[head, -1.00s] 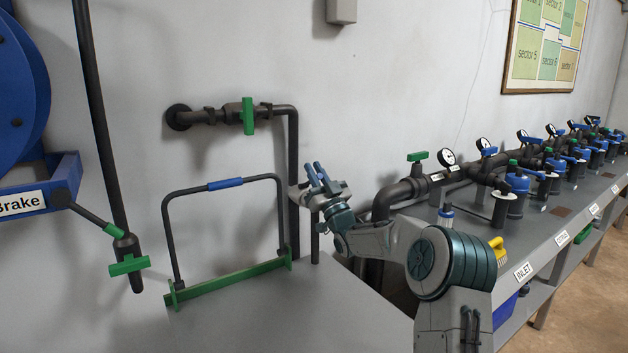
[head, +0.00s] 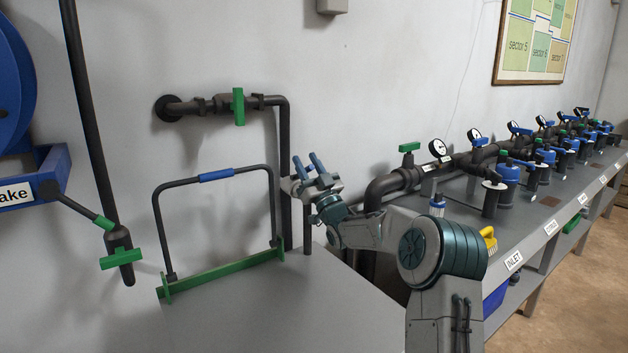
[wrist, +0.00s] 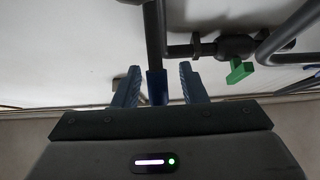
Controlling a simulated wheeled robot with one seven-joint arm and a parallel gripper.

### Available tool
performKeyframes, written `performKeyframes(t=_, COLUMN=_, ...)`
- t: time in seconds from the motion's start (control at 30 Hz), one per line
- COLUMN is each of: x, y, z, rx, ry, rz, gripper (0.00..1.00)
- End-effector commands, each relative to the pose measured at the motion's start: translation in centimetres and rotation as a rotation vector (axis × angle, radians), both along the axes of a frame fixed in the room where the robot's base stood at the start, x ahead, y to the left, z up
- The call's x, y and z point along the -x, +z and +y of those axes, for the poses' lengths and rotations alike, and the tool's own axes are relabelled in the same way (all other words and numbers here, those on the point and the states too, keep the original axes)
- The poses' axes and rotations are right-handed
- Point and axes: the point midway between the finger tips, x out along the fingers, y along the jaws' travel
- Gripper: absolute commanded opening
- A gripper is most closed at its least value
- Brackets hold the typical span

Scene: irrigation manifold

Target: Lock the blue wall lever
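The blue wall lever shows in the wrist view as a blue grip (wrist: 157,87) on the end of a dark bar. In the head view, a dark upright bar (head: 307,238) under my gripper looks like the same lever, and its blue grip is hidden there. My gripper (head: 309,164) is open beside the wall, with its two blue fingers raised. In the wrist view, the fingers of my gripper (wrist: 160,86) stand left and right of the blue grip, with a gap on each side. I cannot tell how deep the grip sits between them.
A hoop handle with a blue sleeve (head: 216,175) rises from a green bar (head: 225,272) to the left. A wall pipe has a green valve handle (head: 239,106). A grey bench (head: 535,240) with pipes, gauges and blue filters runs along the right.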

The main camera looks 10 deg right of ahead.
Motion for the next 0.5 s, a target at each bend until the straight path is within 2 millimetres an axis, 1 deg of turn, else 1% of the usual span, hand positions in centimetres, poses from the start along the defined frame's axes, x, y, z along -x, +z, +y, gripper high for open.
performKeyframes(t=0.17, x=1.6, y=-1.6, z=-0.8, rx=0.000, ry=-0.002, rz=0.003, gripper=0.38)
performKeyframes(t=0.5, x=6.8, y=-6.1, z=-2.8, rx=0.001, ry=-0.001, rz=0.003, gripper=0.38)
